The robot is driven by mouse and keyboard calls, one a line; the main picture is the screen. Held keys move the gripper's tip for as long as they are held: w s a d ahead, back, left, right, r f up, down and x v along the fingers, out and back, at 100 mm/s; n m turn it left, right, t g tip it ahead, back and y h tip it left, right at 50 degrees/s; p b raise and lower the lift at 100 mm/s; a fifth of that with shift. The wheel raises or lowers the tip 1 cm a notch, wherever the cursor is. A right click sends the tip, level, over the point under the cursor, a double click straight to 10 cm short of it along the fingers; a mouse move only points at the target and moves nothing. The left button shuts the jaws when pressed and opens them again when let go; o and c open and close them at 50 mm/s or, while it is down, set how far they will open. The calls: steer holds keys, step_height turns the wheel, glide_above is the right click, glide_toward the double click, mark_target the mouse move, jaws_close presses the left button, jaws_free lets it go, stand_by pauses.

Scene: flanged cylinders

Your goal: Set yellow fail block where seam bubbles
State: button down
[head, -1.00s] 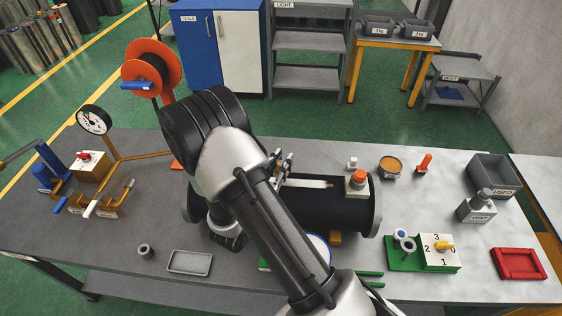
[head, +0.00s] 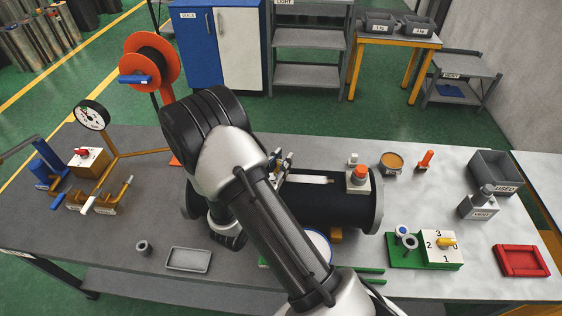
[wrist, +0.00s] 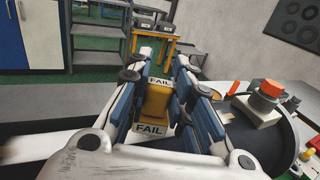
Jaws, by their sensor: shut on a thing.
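The yellow fail block (wrist: 156,102) is between my gripper's blue-padded fingers in the wrist view, with FAIL printed on white labels. My gripper (wrist: 158,96) is shut on it. In the head view my gripper (head: 279,161) shows only in part behind my arm, above the far side of the dark flanged cylinder (head: 335,203); the block cannot be made out there. A pale strip (head: 306,179) runs along the cylinder's top. My arm hides the cylinder's middle, and I cannot make out bubbles on a seam.
A white block with a red-orange button (head: 358,178) sits at the cylinder's right end. A pressure gauge (head: 92,116) stands left. A green board with a numbered dial (head: 440,249), red tray (head: 521,261) and grey bin (head: 494,173) are right. A grey tray (head: 188,260) lies in front.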

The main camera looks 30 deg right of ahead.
steer(key=shift+f+b, duration=0.5)
steer(key=shift+f, duration=0.1)
steer(key=c, duration=1.3)
jaws_free()
steer(key=shift+c, duration=0.2)
steer(key=shift+a, duration=0.1)
steer(key=v, duration=1.2)
